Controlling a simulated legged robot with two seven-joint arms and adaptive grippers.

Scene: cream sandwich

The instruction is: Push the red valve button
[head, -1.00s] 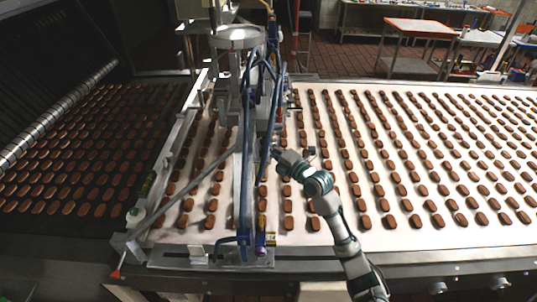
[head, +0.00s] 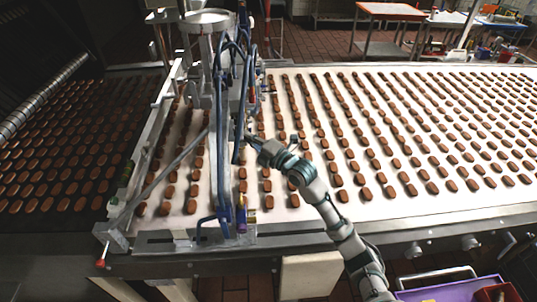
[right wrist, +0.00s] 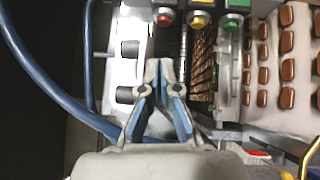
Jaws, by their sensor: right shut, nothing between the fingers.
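The red button (right wrist: 165,17) shows at the top of the right wrist view, the leftmost of a row beside a yellow button (right wrist: 199,19) and a green button (right wrist: 233,20). My right gripper (right wrist: 160,66) is shut and empty, its fingertips just below the red button in that picture and apart from it. In the head view my right gripper (head: 254,144) is beside the blue-hosed filling machine (head: 222,130), above the belt. I cannot make out the red button clearly there. My left gripper is not in view.
Rows of brown biscuits (head: 397,163) cover the white conveyor belt (head: 400,206). Blue hoses (right wrist: 45,75) run close left of my right gripper. A red knob (head: 101,263) sits at the machine's front left corner. A purple crate (head: 450,288) stands at the lower right.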

